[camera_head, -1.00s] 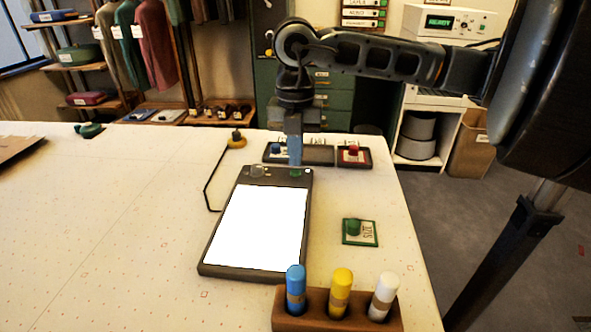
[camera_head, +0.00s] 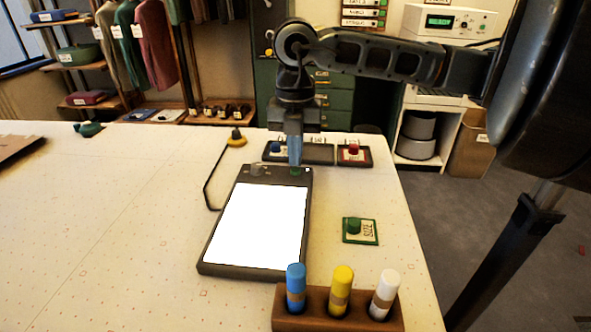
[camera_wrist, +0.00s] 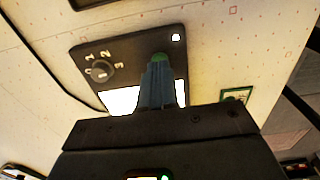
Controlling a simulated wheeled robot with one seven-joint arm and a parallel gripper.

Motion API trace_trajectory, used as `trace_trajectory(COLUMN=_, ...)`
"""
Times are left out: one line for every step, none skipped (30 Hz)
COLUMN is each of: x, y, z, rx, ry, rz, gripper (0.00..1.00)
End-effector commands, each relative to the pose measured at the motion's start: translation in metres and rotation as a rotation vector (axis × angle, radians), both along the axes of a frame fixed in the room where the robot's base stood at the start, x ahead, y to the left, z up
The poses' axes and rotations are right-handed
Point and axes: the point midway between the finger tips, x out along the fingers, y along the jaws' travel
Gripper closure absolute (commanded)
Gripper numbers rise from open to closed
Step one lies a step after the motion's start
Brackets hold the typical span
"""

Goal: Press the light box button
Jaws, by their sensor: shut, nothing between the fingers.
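The light box (camera_head: 255,222) lies on the table with its panel glowing white. A green button (camera_head: 296,171) and a grey dial sit on its dark far strip. My gripper (camera_head: 295,163) points down over that strip, its blue fingers shut and empty. In the wrist view, the fingertips (camera_wrist: 159,62) overlap the green button (camera_wrist: 158,57), whose far edge shows beyond them. The numbered dial (camera_wrist: 102,71) is to the left and a small lit white square (camera_wrist: 176,37) to the right. I cannot tell for certain whether the tips touch the button.
A wooden holder (camera_head: 337,312) with blue, yellow and white markers stands at the near edge. A green-topped SIZE card (camera_head: 360,231) lies to the right. A dark tray (camera_head: 319,156) with blue and red stamps lies behind. The left table area is mostly clear.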

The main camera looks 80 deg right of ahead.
Motion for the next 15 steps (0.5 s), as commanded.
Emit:
trace_trajectory(x=0.0, y=0.0, z=-0.0023, rx=0.0, ry=0.0, rz=0.0, gripper=1.0)
trace_trajectory(x=0.0, y=0.0, z=-0.0029, rx=0.0, ry=0.0, rz=0.0, gripper=1.0)
trace_trajectory(x=0.0, y=0.0, z=-0.0037, rx=0.0, ry=0.0, rz=0.0, gripper=1.0)
trace_trajectory(x=0.0, y=0.0, z=-0.0043, rx=0.0, ry=0.0, rz=0.0, gripper=1.0)
trace_trajectory(x=0.0, y=0.0, z=-0.0049, rx=0.0, ry=0.0, rz=0.0, gripper=1.0)
trace_trajectory(x=0.0, y=0.0001, z=-0.0057, rx=0.0, ry=0.0, rz=0.0, gripper=1.0)
trace_trajectory(x=0.0, y=0.0001, z=-0.0062, rx=0.0, ry=0.0, rz=0.0, gripper=1.0)
trace_trajectory(x=0.0, y=0.0001, z=-0.0068, rx=0.0, ry=0.0, rz=0.0, gripper=1.0)
trace_trajectory(x=0.0001, y=0.0001, z=-0.0076, rx=0.0, ry=0.0, rz=0.0, gripper=1.0)
trace_trajectory(x=0.0, y=0.0001, z=-0.0082, rx=0.0, ry=0.0, rz=0.0, gripper=1.0)
trace_trajectory(x=0.0001, y=0.0001, z=-0.0088, rx=0.0, ry=0.0, rz=0.0, gripper=1.0)
trace_trajectory(x=0.0001, y=0.0001, z=-0.0096, rx=0.0, ry=0.0, rz=0.0, gripper=1.0)
trace_trajectory(x=0.0, y=0.0001, z=-0.0102, rx=0.0, ry=0.0, rz=0.0, gripper=1.0)
trace_trajectory(x=0.0001, y=0.0001, z=-0.0108, rx=0.0, ry=0.0, rz=0.0, gripper=1.0)
trace_trajectory(x=0.0, y=0.0001, z=-0.0116, rx=0.0, ry=0.0, rz=0.0, gripper=1.0)
